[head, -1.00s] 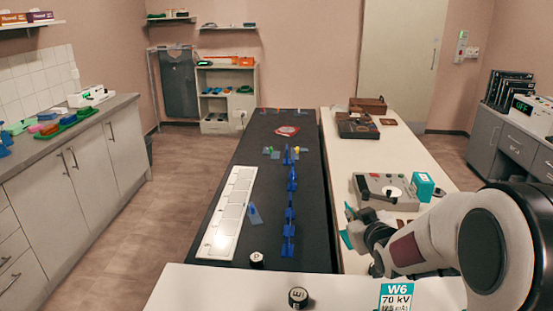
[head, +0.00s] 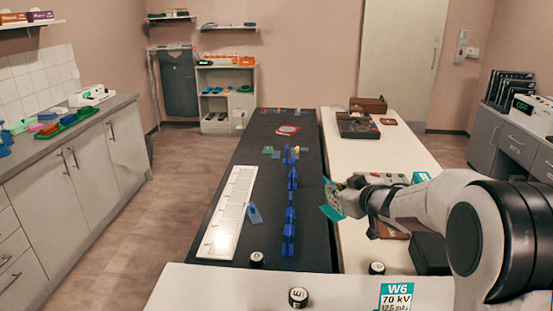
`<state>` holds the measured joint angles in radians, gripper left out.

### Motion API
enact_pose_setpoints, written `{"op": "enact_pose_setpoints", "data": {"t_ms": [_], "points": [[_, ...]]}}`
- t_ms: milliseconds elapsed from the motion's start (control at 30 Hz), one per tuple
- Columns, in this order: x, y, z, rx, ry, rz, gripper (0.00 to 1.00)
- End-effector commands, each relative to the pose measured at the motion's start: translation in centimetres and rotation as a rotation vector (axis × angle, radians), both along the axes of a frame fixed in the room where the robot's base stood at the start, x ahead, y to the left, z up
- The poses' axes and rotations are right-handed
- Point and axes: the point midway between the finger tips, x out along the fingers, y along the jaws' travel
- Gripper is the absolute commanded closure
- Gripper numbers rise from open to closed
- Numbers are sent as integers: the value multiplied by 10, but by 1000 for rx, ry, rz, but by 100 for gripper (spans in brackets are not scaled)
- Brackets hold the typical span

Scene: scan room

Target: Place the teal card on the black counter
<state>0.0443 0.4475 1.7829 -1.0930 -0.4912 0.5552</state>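My gripper (head: 346,200) is at the right of the picture and looks shut on a flat teal card (head: 331,205). The card is tilted and held in the air. In the picture it lies over the right edge of the black counter (head: 265,185), by the seam with the white counter. The fingers are small and partly hidden by my arm. The black counter runs away from me down the middle of the room. Another teal card marked W6, 70 kV (head: 397,297) is on the white surface in front.
A row of upright blue pieces (head: 290,215) stands along the black counter. A long white panel (head: 230,210) and a small blue piece (head: 254,214) lie to its left. A red item (head: 288,130) lies farther back. The white counter (head: 390,150) carries a brown box (head: 357,125).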

Motion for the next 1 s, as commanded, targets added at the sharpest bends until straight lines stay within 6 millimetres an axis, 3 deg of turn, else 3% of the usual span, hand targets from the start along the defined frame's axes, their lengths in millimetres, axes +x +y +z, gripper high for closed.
{"op": "enact_pose_setpoints", "data": {"t_ms": [567,1000], "points": [[23,35,15,-1,0,253,100],[22,64,-3,-1,3,578,100]]}}
